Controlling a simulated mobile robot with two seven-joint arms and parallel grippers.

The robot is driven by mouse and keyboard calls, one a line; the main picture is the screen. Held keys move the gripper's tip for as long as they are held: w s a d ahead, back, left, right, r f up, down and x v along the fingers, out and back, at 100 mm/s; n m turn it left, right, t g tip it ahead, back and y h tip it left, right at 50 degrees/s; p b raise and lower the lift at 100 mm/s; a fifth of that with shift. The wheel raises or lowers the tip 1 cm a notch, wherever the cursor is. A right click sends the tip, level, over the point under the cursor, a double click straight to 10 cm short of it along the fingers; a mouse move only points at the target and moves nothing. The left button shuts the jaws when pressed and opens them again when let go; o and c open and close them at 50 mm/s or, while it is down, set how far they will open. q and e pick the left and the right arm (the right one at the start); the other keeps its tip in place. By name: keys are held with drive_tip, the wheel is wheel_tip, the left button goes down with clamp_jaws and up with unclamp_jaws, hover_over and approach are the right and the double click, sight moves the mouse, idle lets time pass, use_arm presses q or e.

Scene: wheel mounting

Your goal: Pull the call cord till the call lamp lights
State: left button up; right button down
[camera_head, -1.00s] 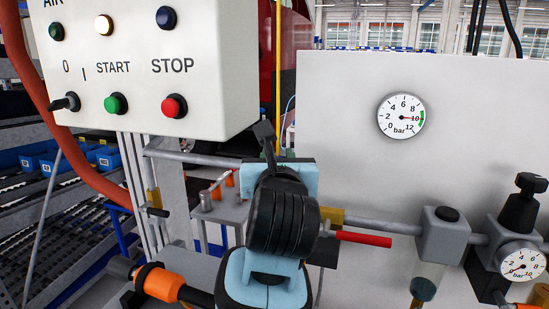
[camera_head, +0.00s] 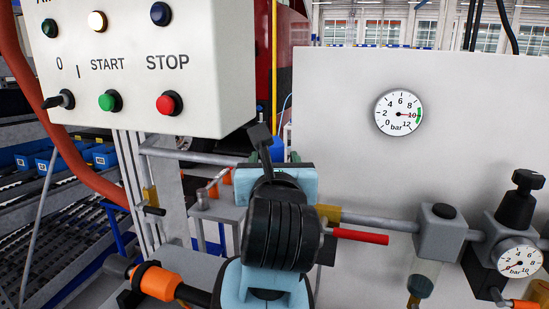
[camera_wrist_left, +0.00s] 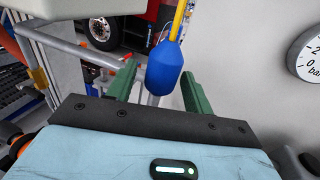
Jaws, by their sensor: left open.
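The yellow call cord (camera_head: 275,70) hangs down in the head view. Its blue handle (camera_head: 277,150) shows partly behind my left gripper (camera_head: 266,142). In the left wrist view the blue handle (camera_wrist_left: 165,68) hangs upright below the cord (camera_wrist_left: 181,20). It is between or just beyond the two green fingers of the left gripper (camera_wrist_left: 157,72), which is open; I cannot tell its exact depth. The panel has a dark green lamp (camera_head: 49,28), a lit whitish lamp (camera_head: 97,21) and a dark blue lamp (camera_head: 160,14). None is visibly labelled as the call lamp. My right gripper is out of view.
The control panel (camera_head: 130,90) stands close on the left, with a red hose (camera_head: 40,110) beside it. A white board (camera_head: 340,110) with a gauge (camera_head: 398,113) is on the right. A pipe with a red lever (camera_head: 361,237) runs in front of the board.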

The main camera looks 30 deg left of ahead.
use_arm(q)
drive_tip(key=shift+v, duration=2.8)
drive_tip(key=shift+f, duration=0.1)
